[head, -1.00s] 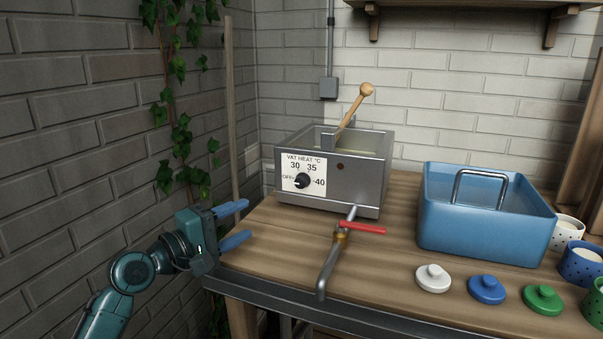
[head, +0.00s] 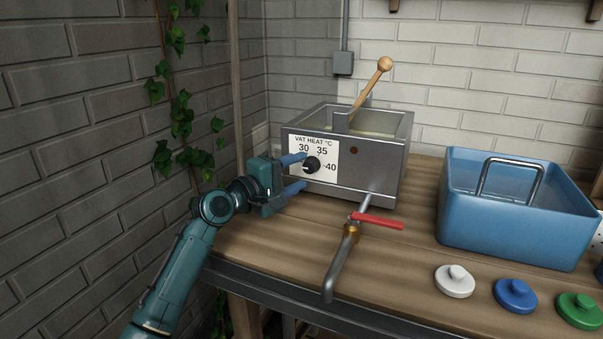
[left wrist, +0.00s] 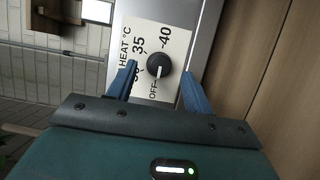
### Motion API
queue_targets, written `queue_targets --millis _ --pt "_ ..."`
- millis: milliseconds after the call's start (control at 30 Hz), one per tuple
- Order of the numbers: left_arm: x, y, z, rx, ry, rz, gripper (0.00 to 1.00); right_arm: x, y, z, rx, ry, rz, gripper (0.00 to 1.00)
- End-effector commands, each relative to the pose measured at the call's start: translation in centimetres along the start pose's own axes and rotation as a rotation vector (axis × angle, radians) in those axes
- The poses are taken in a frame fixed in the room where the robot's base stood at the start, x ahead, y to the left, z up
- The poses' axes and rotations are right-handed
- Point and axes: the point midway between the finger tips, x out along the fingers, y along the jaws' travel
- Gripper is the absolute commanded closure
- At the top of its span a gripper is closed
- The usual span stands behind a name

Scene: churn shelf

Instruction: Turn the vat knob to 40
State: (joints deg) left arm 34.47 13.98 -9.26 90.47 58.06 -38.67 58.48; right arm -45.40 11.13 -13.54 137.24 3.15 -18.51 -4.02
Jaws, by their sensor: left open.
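The metal vat (head: 372,175) stands at the back of the bench with a white dial plate on its front, marked OFF, 30, 35 and 40. The round black vat knob (head: 313,165) is on this plate, and its white mark points towards OFF. In the left wrist view the knob (left wrist: 158,66) shows between my fingers, its mark towards OFF. My left gripper (head: 302,171) is open in front of the plate, one finger on each side of the knob. Gaps show between fingers and knob; I cannot tell the depth. The OFF label is hidden in the head view.
A tap with a red lever (head: 378,221) juts from the vat's front, right of my gripper. A wooden stick (head: 371,88) leans out of the vat. A blue tub (head: 510,225) and several lids stand on the right. A brick wall is on the left.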

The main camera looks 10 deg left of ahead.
Motion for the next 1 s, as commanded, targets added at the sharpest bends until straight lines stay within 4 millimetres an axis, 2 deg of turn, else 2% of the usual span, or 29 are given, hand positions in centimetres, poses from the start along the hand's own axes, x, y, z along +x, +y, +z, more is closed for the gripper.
queue_targets --millis 200,500,1000 --pt "1.7 -0.1 0.0 0.0 0.0 -0.001 0.49 0.2 -0.1 0.3 -0.006 -0.002 -0.003 0.64" --pt "1.9 0.0 0.0 0.001 0.0 -0.001 0.5 0.2 -0.1 0.2 -0.008 -0.001 -0.004 0.64" --pt "1.8 0.0 0.0 0.0 0.0 -0.001 0.91 0.2 -0.1 0.2 -0.008 -0.001 -0.004 0.64"
